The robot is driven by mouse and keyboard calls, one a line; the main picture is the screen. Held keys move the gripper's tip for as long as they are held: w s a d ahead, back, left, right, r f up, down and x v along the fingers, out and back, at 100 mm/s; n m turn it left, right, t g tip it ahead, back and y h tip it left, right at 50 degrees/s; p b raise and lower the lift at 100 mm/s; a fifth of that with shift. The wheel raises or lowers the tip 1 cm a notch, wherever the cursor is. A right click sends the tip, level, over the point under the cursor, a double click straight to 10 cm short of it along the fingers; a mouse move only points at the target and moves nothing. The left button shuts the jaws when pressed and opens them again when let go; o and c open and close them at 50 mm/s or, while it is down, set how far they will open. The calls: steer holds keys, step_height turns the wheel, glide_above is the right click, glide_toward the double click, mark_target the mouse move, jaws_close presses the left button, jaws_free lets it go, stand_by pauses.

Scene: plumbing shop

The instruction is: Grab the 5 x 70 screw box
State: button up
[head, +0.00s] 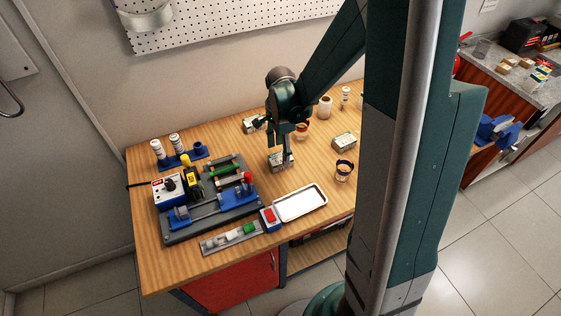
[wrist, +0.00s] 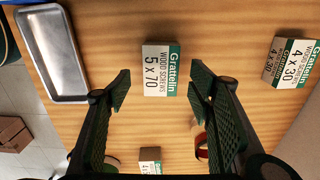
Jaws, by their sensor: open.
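The 5 x 70 screw box (wrist: 161,70), white and green with "Grattelin wood screws" on it, lies on the bench, in the upper middle of the wrist view. In the head view, it (head: 281,162) is under my gripper (head: 284,155) and partly hidden by it. My gripper (wrist: 158,88) is open and empty in the wrist view. Its fingertips stand apart to the left and right, with the box between their lines and slightly beyond them. I see no finger touching the box, and the exact height gap is unclear.
A 4 x 30 box (wrist: 290,62) lies to the right in the wrist view. Another box (wrist: 150,155) and a red-banded round container (wrist: 200,138) are near the fingers. A metal tray (wrist: 56,97) is at left. In the head view, a blue-and-grey fixture (head: 212,203) fills the bench's left.

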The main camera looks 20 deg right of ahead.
mark_target(281, 157)
steer(key=shift+f, duration=0.1)
stand_by(0.3)
steer(key=shift+f, duration=2.55)
steer(key=c, duration=1.2)
steer(key=shift+r, duration=5)
